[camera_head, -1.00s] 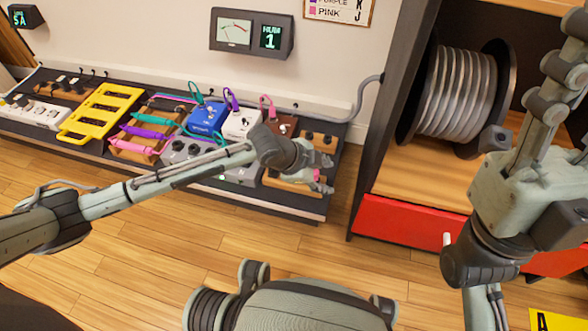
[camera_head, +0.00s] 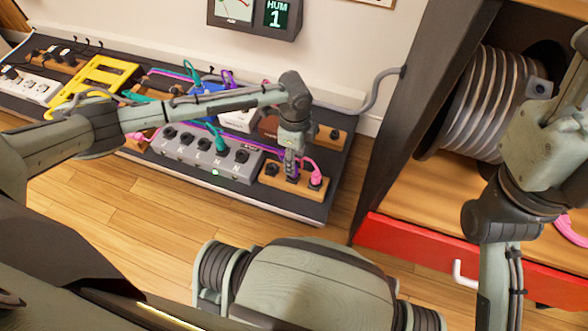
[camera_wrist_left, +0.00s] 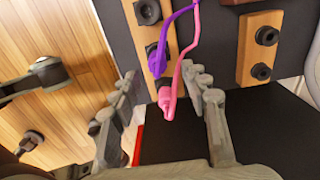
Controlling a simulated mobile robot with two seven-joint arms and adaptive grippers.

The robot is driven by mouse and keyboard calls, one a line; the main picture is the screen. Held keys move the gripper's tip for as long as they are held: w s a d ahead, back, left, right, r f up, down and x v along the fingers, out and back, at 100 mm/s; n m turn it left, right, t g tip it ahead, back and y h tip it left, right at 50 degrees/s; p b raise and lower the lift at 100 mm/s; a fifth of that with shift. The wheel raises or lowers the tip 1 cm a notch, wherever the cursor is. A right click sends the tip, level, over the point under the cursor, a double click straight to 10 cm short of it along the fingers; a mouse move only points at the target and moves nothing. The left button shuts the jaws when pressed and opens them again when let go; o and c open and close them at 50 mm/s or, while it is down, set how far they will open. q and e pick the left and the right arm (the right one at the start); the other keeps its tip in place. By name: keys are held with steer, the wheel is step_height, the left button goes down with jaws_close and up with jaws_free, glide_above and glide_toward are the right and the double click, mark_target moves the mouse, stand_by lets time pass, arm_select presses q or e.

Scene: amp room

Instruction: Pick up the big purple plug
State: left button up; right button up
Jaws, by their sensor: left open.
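The purple plug (camera_wrist_left: 157,62) sits in a socket of a wooden block and has a purple cable (camera_wrist_left: 183,15). A pink plug (camera_wrist_left: 166,98) sits in the same block right beside it. My left gripper (camera_wrist_left: 160,78) is open, its fingers on either side of the purple and pink plugs, holding nothing. In the head view my left gripper (camera_head: 292,163) points down at the block (camera_head: 268,178) and hides most of the purple plug; the pink plug (camera_head: 315,178) shows just right of it. My right arm is at the right, but its gripper is not in view.
A blue pedal (camera_head: 207,100) and yellow frame (camera_head: 100,78) are behind. A dark cabinet (camera_head: 415,110) with a red drawer (camera_head: 430,250) stands right. Wooden floor lies in front.

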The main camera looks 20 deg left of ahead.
arm_select(q)
steer(key=f, duration=0.2)
steer(key=f+b, duration=0.1)
steer(key=f, duration=0.1)
steer(key=shift+s+a+f+b, duration=0.15)
steer(key=shift+s+f+b, duration=0.05)
steer(key=shift+b, duration=0.1)
steer(key=shift+c, duration=0.3)
jaws_close()
steer(key=shift+r, duration=0.1)
